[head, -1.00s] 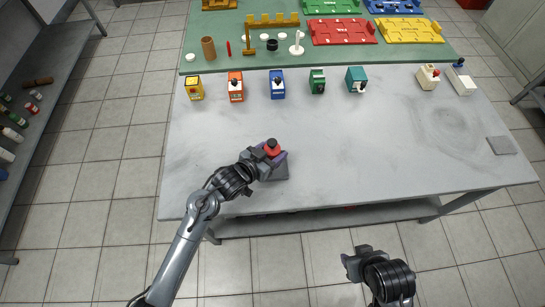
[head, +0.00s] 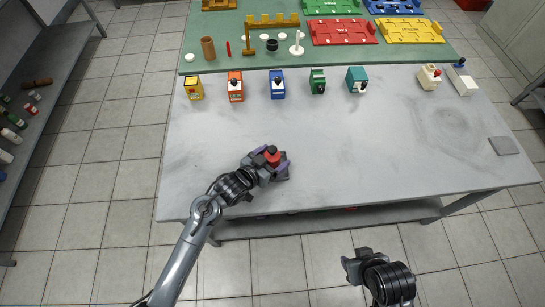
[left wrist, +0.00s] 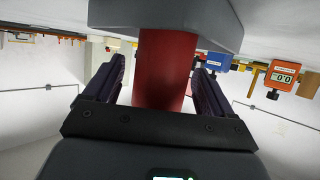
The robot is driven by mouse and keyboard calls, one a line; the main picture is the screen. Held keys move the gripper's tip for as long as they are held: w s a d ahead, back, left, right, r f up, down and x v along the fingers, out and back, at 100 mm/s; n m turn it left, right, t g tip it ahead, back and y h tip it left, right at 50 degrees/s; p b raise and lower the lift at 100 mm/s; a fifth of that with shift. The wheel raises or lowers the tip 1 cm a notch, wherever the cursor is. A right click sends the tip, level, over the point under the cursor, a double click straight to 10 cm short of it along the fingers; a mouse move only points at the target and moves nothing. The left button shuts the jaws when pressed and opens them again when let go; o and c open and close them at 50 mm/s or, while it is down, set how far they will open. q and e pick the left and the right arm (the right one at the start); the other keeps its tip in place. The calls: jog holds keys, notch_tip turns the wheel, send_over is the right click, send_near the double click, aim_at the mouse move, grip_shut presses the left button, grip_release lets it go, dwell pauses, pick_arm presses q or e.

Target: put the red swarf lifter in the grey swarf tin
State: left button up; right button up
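The red swarf lifter (head: 272,157) is upright with a dark knob on top, near the front left of the table. In the left wrist view its red shaft (left wrist: 165,70) stands between the fingers, and its end meets a grey, angular-edged body (left wrist: 225,25), which looks like the grey swarf tin. In the head view the tin is mostly hidden under the gripper. My left gripper (head: 270,160) is around the lifter, fingers apart, with narrow gaps beside the shaft. My right gripper (head: 355,263) is in front of the table, away from everything; its fingers are unclear.
A row of yellow (head: 194,88), orange (head: 236,87), blue (head: 277,84), green (head: 317,81) and teal (head: 356,79) boxes stands behind. A green mat (head: 220,20) holds trays and small parts. A flat grey plate (head: 503,146) lies at the right. The table's middle is clear.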

pick_arm(q)
jog(key=shift+r, duration=0.25)
jog(key=shift+s+a+r, duration=0.1)
jog(key=shift+s+a, duration=0.1)
jog(key=shift+s, duration=0.05)
jog(key=s+a+n+g+y+p, duration=0.1)
jog(key=s+a+n+g+y, duration=0.1)
jog(key=s+a, duration=0.5)
jog(key=s+a+r+n+g+y+p, duration=0.1)
jog(key=s+a+n+g+y, duration=0.1)
jog(key=s+a, duration=0.5)
jog(key=s+a+r+n+g+y+p, duration=0.1)
jog(key=s+a+y, duration=0.3)
jog(key=s, duration=1.2)
jog(key=a+n+g, duration=0.1)
jog(key=a, duration=0.2)
jog(key=shift+a+g+y, duration=0.25)
jog(key=shift+g+y, duration=0.05)
jog(key=shift+g, duration=0.1)
